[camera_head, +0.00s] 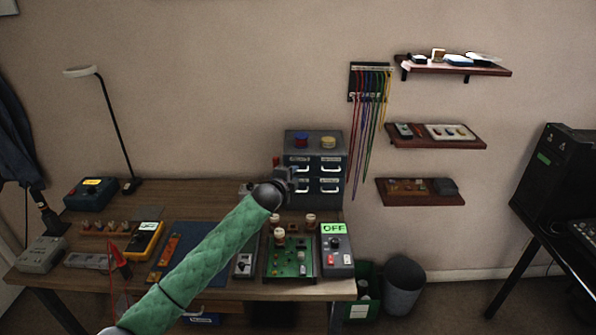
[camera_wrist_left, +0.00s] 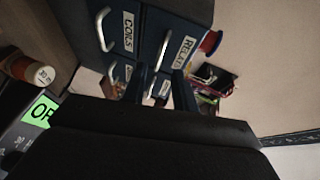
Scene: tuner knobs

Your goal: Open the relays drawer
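The dark blue drawer cabinet (camera_head: 315,148) stands at the back of the workbench. In the left wrist view it appears turned sideways, with the RELAYS label (camera_wrist_left: 187,50) near the red spool and the COILS label (camera_wrist_left: 128,30) beside it. The relays drawer (camera_head: 299,159) is the upper left one and looks closed. My left gripper (camera_head: 284,172) is just in front of the cabinet's left side. Its two dark fingers (camera_wrist_left: 160,80) are apart, with nothing seen held between them. My right gripper is out of view.
A red spool (camera_head: 301,138) and a yellow spool (camera_head: 328,142) sit on the cabinet. A green circuit board (camera_head: 290,262) and a grey box with a green OFF display (camera_head: 336,250) are at the bench front. Coloured cables (camera_head: 370,110) hang right of the cabinet.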

